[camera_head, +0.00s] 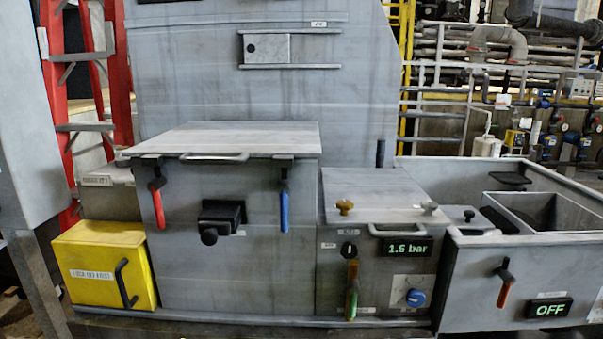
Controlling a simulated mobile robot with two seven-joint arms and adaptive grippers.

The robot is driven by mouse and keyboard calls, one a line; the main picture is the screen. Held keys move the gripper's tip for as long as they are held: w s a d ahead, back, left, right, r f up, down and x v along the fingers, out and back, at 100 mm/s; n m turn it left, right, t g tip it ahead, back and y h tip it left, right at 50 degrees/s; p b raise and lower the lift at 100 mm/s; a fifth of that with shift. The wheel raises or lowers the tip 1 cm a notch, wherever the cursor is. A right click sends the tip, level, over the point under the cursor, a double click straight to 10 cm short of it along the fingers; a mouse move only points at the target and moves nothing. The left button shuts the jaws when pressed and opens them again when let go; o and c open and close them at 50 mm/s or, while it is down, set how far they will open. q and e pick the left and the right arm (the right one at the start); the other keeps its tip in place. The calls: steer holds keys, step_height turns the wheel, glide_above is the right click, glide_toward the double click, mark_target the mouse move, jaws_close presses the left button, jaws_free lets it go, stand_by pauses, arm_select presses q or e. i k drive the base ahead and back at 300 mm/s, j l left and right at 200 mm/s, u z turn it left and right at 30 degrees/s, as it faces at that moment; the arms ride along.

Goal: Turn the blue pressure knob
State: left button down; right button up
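The blue pressure knob (415,298) sits on a pale dial plate low on the front of the grey compactor unit (385,270), right of centre. A green lit display (407,250) above it reads 1.5 bar. Nothing covers the knob, and nothing touches it. Neither of my grippers shows in the head view.
Left of the knob hangs a green-and-orange lever (352,290). A handle (395,230) juts out above the display. A box with a red lever (504,287) and an OFF display (549,308) stands right. A yellow box (104,264) stands far left.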

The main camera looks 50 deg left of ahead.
mark_target(415, 299)
steer(key=k+u, duration=0.1)
steer(key=u, duration=1.3)
steer(key=k+j+u, duration=0.25)
steer(key=k, duration=0.3)
